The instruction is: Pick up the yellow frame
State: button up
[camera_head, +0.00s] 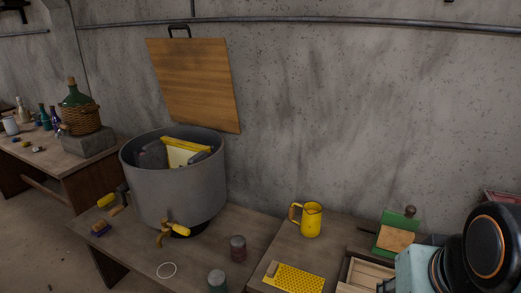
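A yellow frame (186,146) stands inside a large grey metal drum (172,190) on the left part of the table. My gripper is not in view; only parts of my arm show at the lower right, well away from the drum.
The drum has a yellow-handled tap (179,229) at its front. A yellow jug (311,220), a perforated yellow piece (297,280), a green-and-wood item (397,233) and a wooden tray (366,274) stand to the right. A wooden board (195,80) hangs behind.

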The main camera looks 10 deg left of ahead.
aim_at(178, 152)
jog(key=j, duration=1.55)
jog(key=i+j, duration=0.1)
jog(key=j, duration=0.4)
jog(key=i+j, duration=0.1)
jog(key=j, duration=0.4)
jog(key=i+j, duration=0.1)
jog(key=j, duration=0.45)
jog(key=i+j, duration=0.2)
jog(key=j, duration=0.15)
jog(key=i+j, duration=0.2)
jog(key=j, duration=0.15)
jog(key=i+j, duration=0.25)
jog(key=i, duration=0.1)
